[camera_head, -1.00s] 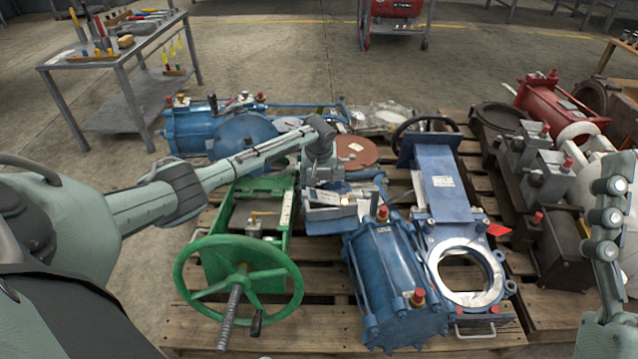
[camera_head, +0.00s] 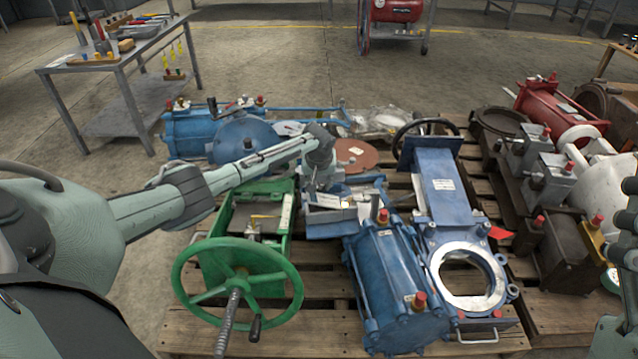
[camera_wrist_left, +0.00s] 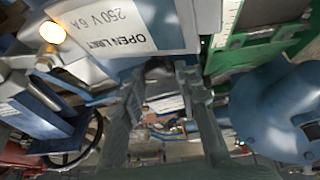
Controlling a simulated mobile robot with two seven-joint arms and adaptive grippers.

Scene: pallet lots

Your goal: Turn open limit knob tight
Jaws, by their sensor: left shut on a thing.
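The blue-grey box (camera_head: 322,222) with a white label stands mid-pallet, between the green handwheel unit and a blue cylinder. In the left wrist view its label (camera_wrist_left: 122,27) reads "OPEN LIMIT" and "250 V 6A", upside down. My left gripper (camera_head: 318,184) reaches down at this box from above. In the left wrist view my left gripper (camera_wrist_left: 167,68) has its fingertips at the label's edge, shut on the open limit knob. The knob itself is mostly hidden between the fingers. My right gripper is out of view; only part of my right arm shows at the right edge.
A green handwheel (camera_head: 237,281) stands left of the box. A blue cylinder (camera_head: 395,285) and a blue gate valve (camera_head: 447,205) stand to the right. A blue actuator (camera_head: 195,130) lies behind on the left. The pallet (camera_head: 320,335) is bare at the front.

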